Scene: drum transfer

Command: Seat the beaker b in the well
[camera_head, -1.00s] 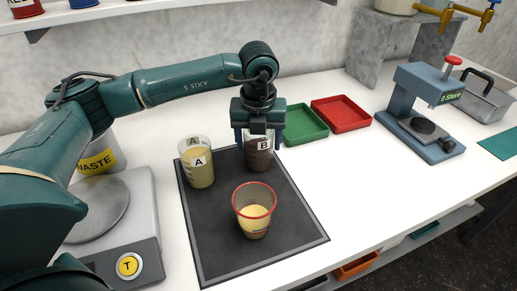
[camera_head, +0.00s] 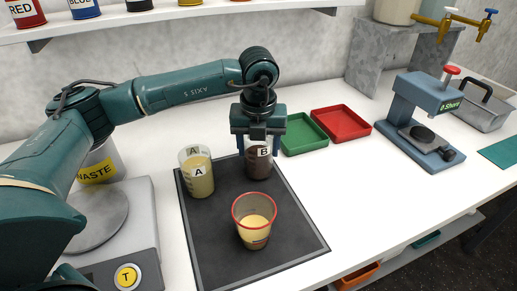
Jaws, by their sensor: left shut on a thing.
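Beaker b (camera_head: 259,165) is a clear beaker with dark brown contents and a white letter label. It stands upright at the back right of the black mat (camera_head: 215,240). My left gripper (camera_head: 258,146) points down over it and is shut on its upper part, which the fingers partly hide. Whether its base touches the mat is hard to tell. Beaker A (camera_head: 197,176), with yellowish contents, stands to its left on the mat. A red-rimmed beaker (camera_head: 254,222) with yellow contents stands nearer the front. I cannot make out a well. My right gripper is not in view.
A scale (camera_head: 140,225) and a waste bin (camera_head: 103,168) stand at the left, under my left arm. A green tray (camera_head: 304,136) and a red tray (camera_head: 341,122) lie behind the mat. A blue-grey press (camera_head: 420,110) stands at the right.

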